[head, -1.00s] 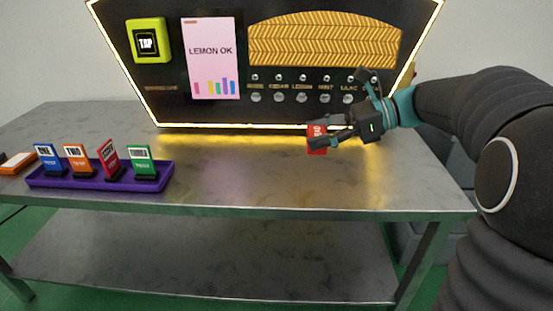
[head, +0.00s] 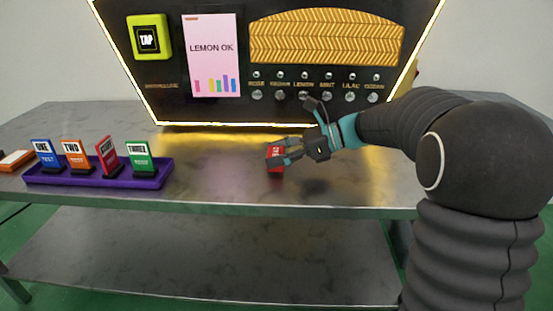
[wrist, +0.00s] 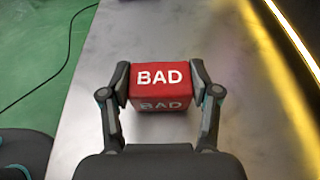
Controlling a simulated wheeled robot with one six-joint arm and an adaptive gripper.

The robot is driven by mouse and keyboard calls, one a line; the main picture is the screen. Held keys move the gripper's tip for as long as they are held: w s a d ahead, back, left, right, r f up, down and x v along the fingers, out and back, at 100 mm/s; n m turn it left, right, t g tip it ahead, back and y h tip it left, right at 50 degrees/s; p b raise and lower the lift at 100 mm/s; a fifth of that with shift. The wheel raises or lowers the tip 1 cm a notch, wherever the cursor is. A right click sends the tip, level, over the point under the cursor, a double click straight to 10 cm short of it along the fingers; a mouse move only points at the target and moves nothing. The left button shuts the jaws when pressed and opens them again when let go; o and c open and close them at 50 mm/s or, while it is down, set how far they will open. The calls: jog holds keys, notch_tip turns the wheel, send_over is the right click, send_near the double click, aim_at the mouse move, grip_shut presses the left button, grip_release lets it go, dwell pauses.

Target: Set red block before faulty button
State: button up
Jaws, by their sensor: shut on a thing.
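A red block (head: 274,153) lettered "BAD" is in my gripper (head: 277,156), low over the metal table in front of the vending machine. In the wrist view the red block (wrist: 160,84) sits between both fingers of my gripper (wrist: 161,86), which press on its sides. I cannot tell whether the block touches the table. The machine has a row of round buttons labelled ROSE, CEDAR, LEMON (head: 304,96), MINT, LILAC and OCEAN. The block is in front of the machine, a little left of the LEMON button. The screen (head: 212,55) reads "LEMON OK".
A purple tray (head: 148,183) on the left holds blue, orange, red and green cards. An orange and white item (head: 14,160) lies at the far left. The table (head: 225,190) is clear around the block.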

jog(key=shift+f, duration=0.4)
jog(key=shift+f, duration=0.15)
jog(key=o, duration=1.2)
jog(key=shift+c, duration=0.2)
